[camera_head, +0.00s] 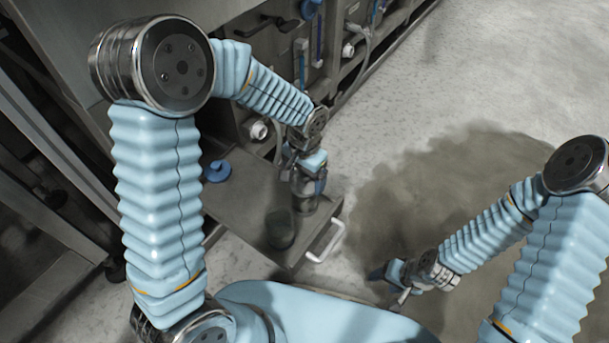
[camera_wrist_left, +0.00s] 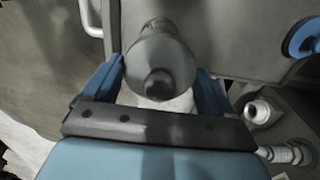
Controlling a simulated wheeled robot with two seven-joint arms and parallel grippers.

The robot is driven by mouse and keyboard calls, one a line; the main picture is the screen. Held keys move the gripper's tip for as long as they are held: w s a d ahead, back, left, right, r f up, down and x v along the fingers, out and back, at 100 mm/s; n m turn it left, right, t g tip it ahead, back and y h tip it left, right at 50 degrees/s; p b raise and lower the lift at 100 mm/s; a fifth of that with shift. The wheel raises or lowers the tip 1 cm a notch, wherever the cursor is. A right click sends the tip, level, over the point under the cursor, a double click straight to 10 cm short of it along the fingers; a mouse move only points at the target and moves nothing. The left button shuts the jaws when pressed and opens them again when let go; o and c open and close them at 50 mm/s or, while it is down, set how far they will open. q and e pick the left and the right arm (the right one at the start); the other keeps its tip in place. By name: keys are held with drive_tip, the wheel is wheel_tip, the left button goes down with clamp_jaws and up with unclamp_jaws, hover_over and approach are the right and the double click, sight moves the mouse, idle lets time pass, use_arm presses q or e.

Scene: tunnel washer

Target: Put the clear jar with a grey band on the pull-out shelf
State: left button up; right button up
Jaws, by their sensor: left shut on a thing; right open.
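My left gripper (camera_head: 308,178) is shut on the jar (camera_head: 305,203), a greyish see-through vessel, over the right part of the pull-out shelf (camera_head: 245,205). In the left wrist view the jar (camera_wrist_left: 160,68) is seen from above between the blue fingers, with a dark round spot in its middle. Its grey band cannot be made out clearly. Whether its base touches the shelf cannot be told. My right gripper (camera_head: 398,278) is open and empty, low over the floor to the right of the shelf.
A blue round knob-like part (camera_head: 217,171) is at the shelf's left back. A white handle (camera_head: 327,243) sticks out from the shelf's front. Machine panels with pipes (camera_head: 300,62) rise behind. Floor at right is clear.

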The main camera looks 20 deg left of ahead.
idle(0.8)
use_arm(q)
drive_tip(key=o, duration=0.8)
drive_tip(key=shift+r+p, duration=2.6)
drive_tip(key=shift+r, duration=0.9)
clamp_jaws()
